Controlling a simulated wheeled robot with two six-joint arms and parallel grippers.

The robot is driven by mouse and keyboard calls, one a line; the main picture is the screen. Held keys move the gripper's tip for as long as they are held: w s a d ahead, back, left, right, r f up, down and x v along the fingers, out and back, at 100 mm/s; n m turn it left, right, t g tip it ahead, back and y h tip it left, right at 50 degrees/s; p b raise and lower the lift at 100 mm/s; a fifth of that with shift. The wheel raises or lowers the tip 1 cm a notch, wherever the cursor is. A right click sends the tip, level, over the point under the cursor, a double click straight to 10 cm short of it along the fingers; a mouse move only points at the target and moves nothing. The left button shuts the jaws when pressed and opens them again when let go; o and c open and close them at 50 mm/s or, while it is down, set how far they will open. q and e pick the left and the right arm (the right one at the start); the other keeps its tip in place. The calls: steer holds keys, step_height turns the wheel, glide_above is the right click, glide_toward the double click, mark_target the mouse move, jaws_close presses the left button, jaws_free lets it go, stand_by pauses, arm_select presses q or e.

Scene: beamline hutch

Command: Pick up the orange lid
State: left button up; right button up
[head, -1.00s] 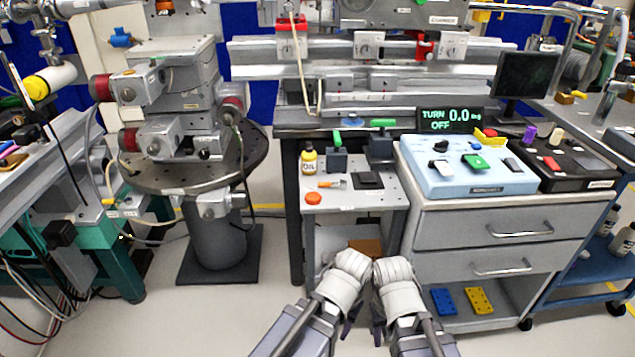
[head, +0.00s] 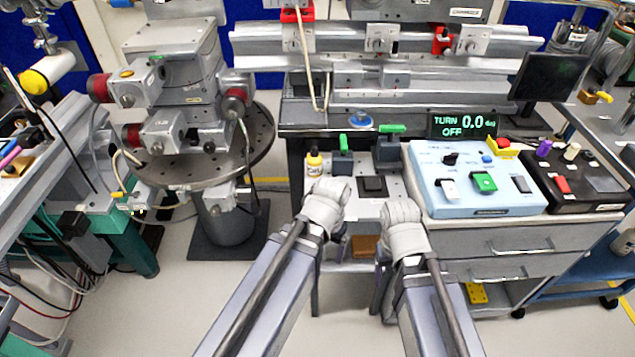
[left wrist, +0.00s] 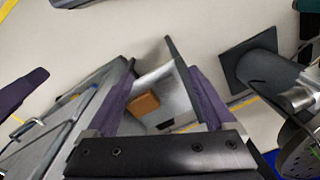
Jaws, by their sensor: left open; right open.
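The orange lid is not visible in either view now; in the head view my left arm covers the front left of the small bench top (head: 364,208), where it lay before. My left gripper (head: 338,244) is at the front edge of that bench top in the head view, largely hidden by its own wrist. In the left wrist view its two purple fingers (left wrist: 161,75) are spread apart with nothing between them at the tips. My right gripper (head: 381,288) hangs lower and further right, in front of the bench, mostly hidden by its wrist.
A yellow oil bottle (head: 314,164) stands close behind my left wrist. A dark square plate (head: 373,186) and green-handled blocks (head: 388,150) are on the bench. A brown block (head: 365,245) sits on the lower shelf. A pale blue control box (head: 468,180) stands to the right.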

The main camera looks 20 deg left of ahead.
arm_select(q)
steer(key=w+a+r+n+p, duration=0.2)
steer(key=r+p, duration=0.3)
steer(key=r, duration=0.1)
steer(key=w+a+r+n+p, duration=0.1)
steer(key=w+a+r+p, duration=0.1)
steer(key=r+p, duration=0.35)
arm_select(e)
step_height(320, 180, up, 14)
steer(key=f, duration=0.1)
arm_select(q)
steer(key=w+n, duration=0.1)
steer(key=w, duration=0.1)
steer(key=w+r+n, duration=0.1)
steer(key=w+n, duration=0.3)
steer(key=shift+w+a+r+h, duration=0.1)
steer(key=shift+a+r+h, duration=0.1)
steer(key=shift+r+h, duration=0.1)
steer(key=shift+w+d+n, duration=0.15)
steer(key=shift+w+n, duration=0.35)
steer(key=shift+n, duration=0.4)
steer(key=f+b, duration=0.8)
steer(key=shift+s+a, duration=0.25)
steer(key=shift+s, duration=0.05)
steer(key=shift+r, duration=0.1)
arm_select(e)
step_height(320, 180, down, 8)
steer(key=shift+r, duration=0.15)
arm_select(q)
jaws_close()
